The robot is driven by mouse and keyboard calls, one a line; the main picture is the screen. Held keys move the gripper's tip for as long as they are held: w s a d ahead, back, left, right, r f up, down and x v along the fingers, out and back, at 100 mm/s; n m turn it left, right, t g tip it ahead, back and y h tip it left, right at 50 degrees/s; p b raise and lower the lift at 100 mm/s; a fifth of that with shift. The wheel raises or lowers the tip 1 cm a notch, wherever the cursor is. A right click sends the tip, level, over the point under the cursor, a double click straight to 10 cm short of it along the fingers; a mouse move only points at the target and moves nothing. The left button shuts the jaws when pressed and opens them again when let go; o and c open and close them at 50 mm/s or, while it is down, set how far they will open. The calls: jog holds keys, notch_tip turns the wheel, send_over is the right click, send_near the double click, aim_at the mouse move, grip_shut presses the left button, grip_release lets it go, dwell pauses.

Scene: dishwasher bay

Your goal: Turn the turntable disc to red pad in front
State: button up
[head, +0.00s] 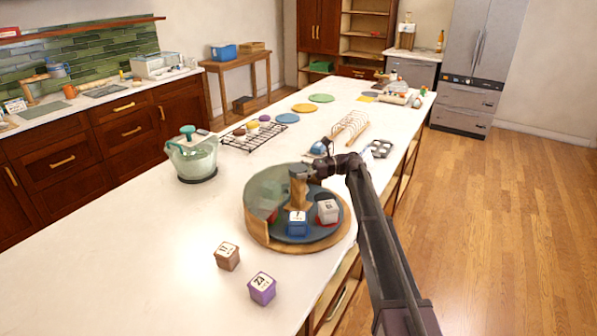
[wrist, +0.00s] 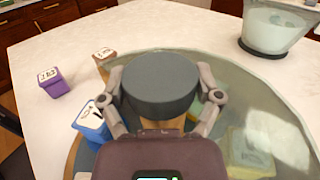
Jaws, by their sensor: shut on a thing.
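The turntable has a dark disc (head: 268,228) in a round wooden base (head: 291,245), with a curved clear guard (head: 268,187) around its back and left. A wooden post (head: 298,196) rises from the middle. My gripper (head: 300,173) is at the top of the post. In the wrist view my gripper (wrist: 165,90) is shut on a dark round knob (wrist: 160,83). A blue box (head: 297,225) stands at the open front. A reddish item behind the guard is unclear.
A brown box (head: 227,256) and a purple box (head: 262,289) stand on the counter in front of the turntable. A lidded glass bowl (head: 192,158) is at the left.

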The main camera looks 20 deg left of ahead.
jog(key=o, duration=1)
jog(key=shift+s+d+f, duration=0.1)
jog(key=shift+s, duration=0.1)
jog(key=shift+o, duration=0.5)
jog(key=shift+w, duration=0.15)
jog(key=shift+v, duration=0.85)
jog(key=v, duration=1)
jog(key=shift+d, duration=0.1)
